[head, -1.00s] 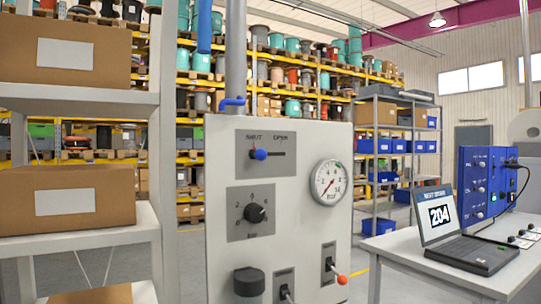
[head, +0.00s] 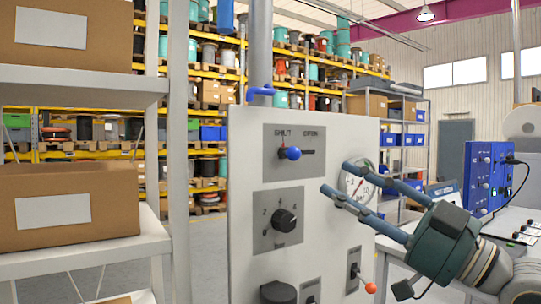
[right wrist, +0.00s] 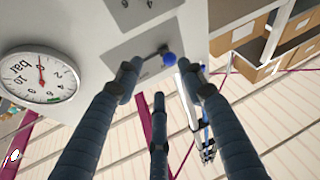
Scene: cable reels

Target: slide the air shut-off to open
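The air shut-off is a slider with a blue knob (head: 293,153) on a grey plate (head: 309,169) at the top of the pale panel. The knob sits at the left, SHUT end of its slot; the slot runs right towards OPEN. My right gripper (head: 334,192) is in front of the panel's right side, its fingers spread and empty, pointing left. It is below and right of the knob, apart from it. In the right wrist view the blue knob (right wrist: 169,59) shows beyond the spread fingers. My left gripper is not in view.
A pressure gauge (head: 357,182) is behind my right fingers. A rotary dial (head: 285,220), a black knob (head: 278,292) and a red-tipped lever (head: 370,287) sit lower on the panel. Shelves with a cardboard box (head: 75,203) stand at left; a blue unit (head: 487,178) stands at right.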

